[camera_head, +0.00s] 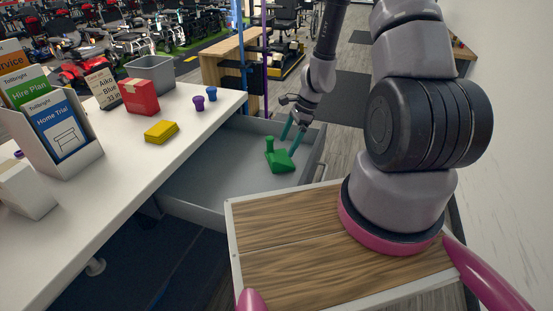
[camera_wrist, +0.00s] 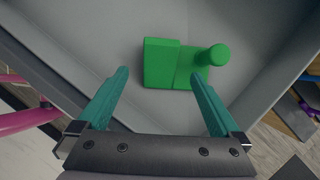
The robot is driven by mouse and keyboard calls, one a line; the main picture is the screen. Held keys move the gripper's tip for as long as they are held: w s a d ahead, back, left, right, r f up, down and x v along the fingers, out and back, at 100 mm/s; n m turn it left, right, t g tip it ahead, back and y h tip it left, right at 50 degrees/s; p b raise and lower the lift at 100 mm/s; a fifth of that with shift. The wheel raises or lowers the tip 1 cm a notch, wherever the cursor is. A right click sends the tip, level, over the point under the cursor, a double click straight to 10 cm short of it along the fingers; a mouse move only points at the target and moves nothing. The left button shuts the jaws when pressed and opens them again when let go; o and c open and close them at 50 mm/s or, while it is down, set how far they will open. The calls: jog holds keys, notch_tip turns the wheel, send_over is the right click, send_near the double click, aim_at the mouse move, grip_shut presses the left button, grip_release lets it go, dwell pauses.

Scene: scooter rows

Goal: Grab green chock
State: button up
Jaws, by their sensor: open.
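The green chock (camera_head: 279,157) lies in the open grey drawer (camera_head: 215,185), toward its right end. It has a blocky body and a short round knob. In the wrist view the chock (camera_wrist: 172,64) lies ahead of my fingertips, with its knob toward the right. My gripper (camera_head: 292,142) reaches down into the drawer with two teal fingers.
The drawer walls rise around the chock. The white counter (camera_head: 130,190) to the left bears a yellow block (camera_head: 161,132), a red box (camera_head: 139,97), purple (camera_head: 198,103) and blue (camera_head: 211,93) small items, a grey bin (camera_head: 150,75) and a leaflet holder (camera_head: 75,160). The drawer's left part is empty.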

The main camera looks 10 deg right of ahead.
aim_at(279, 159)
jog(key=x, duration=0.6)
jog(key=shift+a+f, duration=0.2)
grip_shut()
jog(key=shift+r, duration=0.1)
